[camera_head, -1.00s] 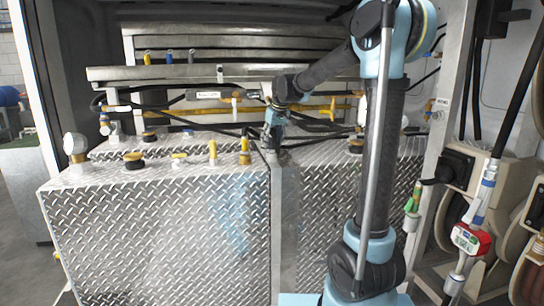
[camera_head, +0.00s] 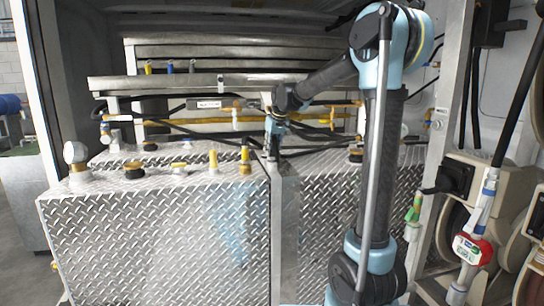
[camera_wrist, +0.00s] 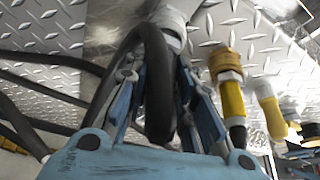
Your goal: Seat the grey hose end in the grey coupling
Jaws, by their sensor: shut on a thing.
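My gripper (camera_wrist: 165,65) is shut on the grey hose end (camera_wrist: 172,38), with the black hose (camera_wrist: 158,95) looping back between its fingers in the wrist view. Beyond the hose end, at the top edge, a pale grey cylindrical part (camera_wrist: 172,10) stands in line with it; it may be the grey coupling. I cannot tell whether the two touch or are seated. In the head view my gripper (camera_head: 272,150) points down at the top of the tread-plate tanks, near the gap between them; the hose end and coupling are too small to make out there.
Yellow couplings (camera_wrist: 228,85) stand close to the right of my gripper in the wrist view. Several caps and fittings (camera_head: 213,158) line the left tank (camera_head: 155,235). Black hoses (camera_wrist: 45,85) cross at left. A metal rail (camera_head: 190,83) runs behind the arm.

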